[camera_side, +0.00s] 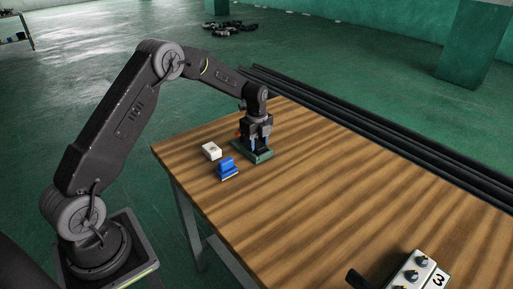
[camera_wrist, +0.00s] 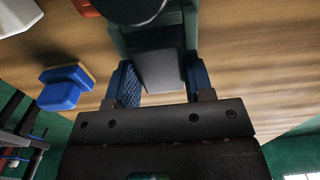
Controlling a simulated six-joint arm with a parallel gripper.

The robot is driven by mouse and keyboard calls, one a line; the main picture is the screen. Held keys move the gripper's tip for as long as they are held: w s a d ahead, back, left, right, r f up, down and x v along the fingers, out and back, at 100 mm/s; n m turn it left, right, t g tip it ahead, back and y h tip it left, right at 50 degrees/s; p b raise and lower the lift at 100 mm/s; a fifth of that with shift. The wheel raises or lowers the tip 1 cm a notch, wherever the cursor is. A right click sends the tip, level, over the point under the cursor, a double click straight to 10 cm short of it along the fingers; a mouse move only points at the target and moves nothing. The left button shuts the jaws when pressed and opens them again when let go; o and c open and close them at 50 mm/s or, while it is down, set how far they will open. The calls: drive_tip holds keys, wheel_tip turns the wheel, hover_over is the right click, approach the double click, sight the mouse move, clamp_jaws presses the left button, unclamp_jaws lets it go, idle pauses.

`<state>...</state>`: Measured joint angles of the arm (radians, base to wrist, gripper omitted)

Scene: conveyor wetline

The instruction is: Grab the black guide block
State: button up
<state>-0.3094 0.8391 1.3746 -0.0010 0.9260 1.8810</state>
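The black guide block (camera_wrist: 160,70) shows in the wrist view as a dark grey block in front of a green base. In the side view it is small and mostly hidden under my gripper (camera_side: 258,148), just above the green base (camera_side: 263,157). In the wrist view my gripper (camera_wrist: 160,80) has its two blue pads on either side of the block. The inner face of the left pad shows, so the fingers look open around the block. Whether the right pad touches it I cannot tell.
A blue block (camera_side: 227,169) and a white block (camera_side: 211,151) stand close by on the wooden table (camera_side: 330,200). An orange part (camera_wrist: 86,8) shows beside the green base. A control box (camera_side: 417,270) sits at the front. Dark rails (camera_side: 370,125) run behind the table. The table's middle is clear.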

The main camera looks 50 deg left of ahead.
drive_tip(key=c, duration=0.5)
drive_tip(key=shift+r, duration=0.15)
